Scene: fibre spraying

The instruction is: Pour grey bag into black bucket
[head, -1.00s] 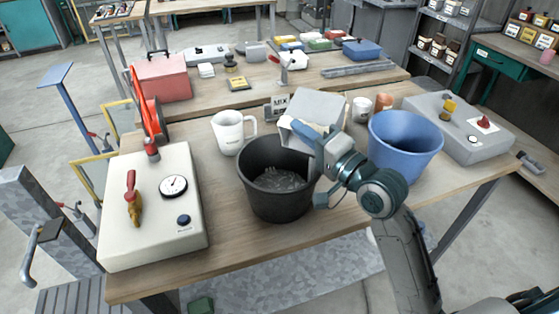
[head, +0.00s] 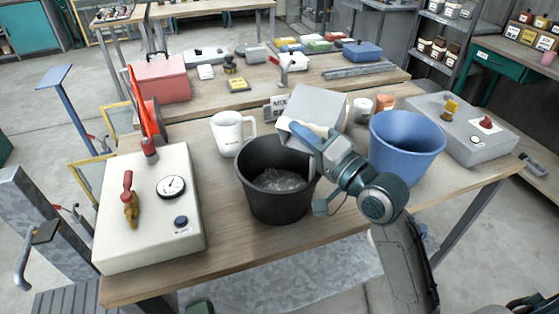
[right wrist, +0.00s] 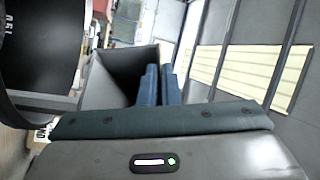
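The grey bag (head: 319,105) is box-shaped and tilted over the right rear rim of the black bucket (head: 272,208). In the right wrist view the bag (right wrist: 97,82) shows a dark inside, beside the fingers. My right gripper (head: 306,132) is shut on the bag's near edge, above the bucket's right rim. Its two blue fingers (right wrist: 158,86) are close together in the right wrist view. The bucket stands upright on the table and holds pale grey material (head: 278,180). The bucket also shows in the right wrist view (right wrist: 46,98). My left gripper is out of view.
A blue bucket (head: 407,150) stands right of the black bucket, close to my right arm. A white jug (head: 227,133) stands behind left. A cream box with a gauge (head: 150,225) fills the table's left. A grey box (head: 455,140) is at the right. The front table edge is clear.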

